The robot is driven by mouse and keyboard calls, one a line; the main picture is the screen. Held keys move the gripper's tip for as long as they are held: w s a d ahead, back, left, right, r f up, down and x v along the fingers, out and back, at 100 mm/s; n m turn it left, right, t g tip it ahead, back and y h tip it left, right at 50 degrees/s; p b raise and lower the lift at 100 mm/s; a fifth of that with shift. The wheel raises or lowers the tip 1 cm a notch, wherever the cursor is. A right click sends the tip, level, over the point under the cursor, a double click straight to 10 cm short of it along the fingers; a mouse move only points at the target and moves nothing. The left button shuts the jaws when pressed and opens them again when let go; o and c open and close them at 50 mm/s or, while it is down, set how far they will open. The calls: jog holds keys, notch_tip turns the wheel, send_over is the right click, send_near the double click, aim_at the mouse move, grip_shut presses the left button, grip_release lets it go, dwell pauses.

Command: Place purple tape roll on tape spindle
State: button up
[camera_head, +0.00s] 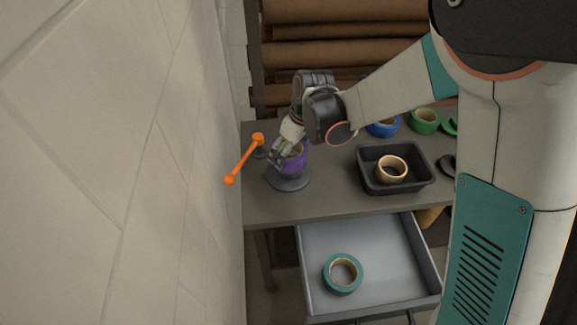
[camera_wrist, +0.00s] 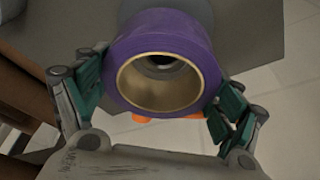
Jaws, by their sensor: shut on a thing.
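The purple tape roll (camera_head: 296,164) is directly above the round dark base of the tape spindle (camera_head: 289,184) on the table. My gripper (camera_head: 283,152) is shut on the roll, reaching down from above. In the wrist view, my gripper (camera_wrist: 160,90) has a green-padded finger on each side of the purple roll (camera_wrist: 205,58). A grey piece with a dark centre shows through its tan core. The spindle's post is mostly hidden, so I cannot tell whether the roll is fully around it.
An orange crank-like bar (camera_head: 245,160) is left of the spindle, close to the wall. A black tray (camera_head: 427,180) holds a tan roll (camera_head: 392,170). Blue (camera_head: 383,128) and green (camera_head: 425,121) rolls stand behind it. An open drawer (camera_head: 390,255) below holds a teal roll (camera_head: 342,273).

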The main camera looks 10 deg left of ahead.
jog(key=shift+f+b, duration=0.8)
jog(key=shift+f, duration=2.05)
jog(key=shift+f, duration=0.2)
jog(key=o, duration=1.1)
jog(key=shift+c, duration=0.2)
jog(key=p+v, duration=0.4)
jog(key=v, duration=0.8)
jog(key=shift+r, duration=0.2)
